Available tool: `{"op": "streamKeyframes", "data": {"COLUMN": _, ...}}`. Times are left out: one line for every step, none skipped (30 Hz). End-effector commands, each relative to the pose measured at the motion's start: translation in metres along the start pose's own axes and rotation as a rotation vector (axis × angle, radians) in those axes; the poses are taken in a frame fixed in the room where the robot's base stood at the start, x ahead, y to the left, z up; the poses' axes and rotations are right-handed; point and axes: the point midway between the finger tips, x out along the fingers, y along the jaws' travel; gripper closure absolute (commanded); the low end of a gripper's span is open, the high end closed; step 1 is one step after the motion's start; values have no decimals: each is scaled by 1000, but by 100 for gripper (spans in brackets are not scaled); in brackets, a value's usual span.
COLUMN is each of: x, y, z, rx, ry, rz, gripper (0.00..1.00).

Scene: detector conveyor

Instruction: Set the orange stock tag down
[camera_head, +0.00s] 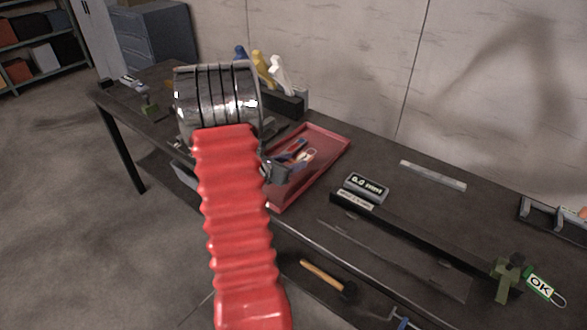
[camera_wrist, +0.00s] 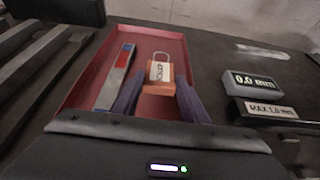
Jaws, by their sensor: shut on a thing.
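The orange stock tag (camera_wrist: 160,88), with a white label and a pale loop, is between the two dark fingers of my gripper (camera_wrist: 158,98) in the wrist view. My gripper is shut on it. The tag appears over or in the red tray (camera_wrist: 84,70); whether it touches the tray floor I cannot tell. In the head view my gripper (camera_head: 290,168) is at the near side of the red tray (camera_head: 335,152), partly hidden by my arm.
A grey, red and blue bar-like item (camera_wrist: 118,76) lies in the tray, left of the tag. A "0.0 mm" readout (camera_head: 366,185) stands right of the tray, beside a long dark rail (camera_head: 420,232). A pale ruler (camera_head: 433,176) lies behind. Colored bottles (camera_head: 262,66) stand at the back.

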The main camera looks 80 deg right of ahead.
Motion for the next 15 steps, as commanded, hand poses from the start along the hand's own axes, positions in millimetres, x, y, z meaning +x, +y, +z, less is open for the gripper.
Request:
{"op": "streamKeyframes", "data": {"x": 0, "y": 0, "z": 0, "rx": 1, "ry": -1, "rz": 0, "gripper": 81}}
{"op": "streamKeyframes", "data": {"x": 0, "y": 0, "z": 0, "rx": 1, "ry": -1, "rz": 0, "gripper": 81}}
{"op": "streamKeyframes", "data": {"x": 0, "y": 0, "z": 1, "rx": 1, "ry": -1, "rz": 0, "gripper": 81}}
{"op": "streamKeyframes", "data": {"x": 0, "y": 0, "z": 1, "rx": 1, "ry": -1, "rz": 0, "gripper": 81}}
{"op": "streamKeyframes", "data": {"x": 0, "y": 0, "z": 1, "rx": 1, "ry": 0, "rz": 0, "gripper": 81}}
{"op": "streamKeyframes", "data": {"x": 0, "y": 0, "z": 0, "rx": 1, "ry": 0, "rz": 0, "gripper": 81}}
{"op": "streamKeyframes", "data": {"x": 0, "y": 0, "z": 0, "rx": 0, "ry": 0, "rz": 0, "gripper": 81}}
{"op": "streamKeyframes", "data": {"x": 1, "y": 0, "z": -1, "rx": 0, "ry": 0, "rz": 0, "gripper": 81}}
{"op": "streamKeyframes", "data": {"x": 2, "y": 0, "z": -4, "rx": -1, "ry": 1, "rz": -1, "gripper": 81}}
{"op": "streamKeyframes", "data": {"x": 2, "y": 0, "z": -6, "rx": -1, "ry": 1, "rz": -1, "gripper": 81}}
{"op": "streamKeyframes", "data": {"x": 4, "y": 0, "z": -8, "rx": -1, "ry": 1, "rz": -1, "gripper": 81}}
{"op": "streamKeyframes", "data": {"x": 5, "y": 0, "z": -13, "rx": -1, "ry": 2, "rz": 0, "gripper": 81}}
{"op": "streamKeyframes", "data": {"x": 7, "y": 0, "z": -16, "rx": -2, "ry": 2, "rz": 0, "gripper": 81}}
{"op": "streamKeyframes", "data": {"x": 8, "y": 0, "z": -20, "rx": -3, "ry": 2, "rz": 0, "gripper": 81}}
{"op": "streamKeyframes", "data": {"x": 10, "y": 0, "z": -24, "rx": -2, "ry": 2, "rz": 0, "gripper": 81}}
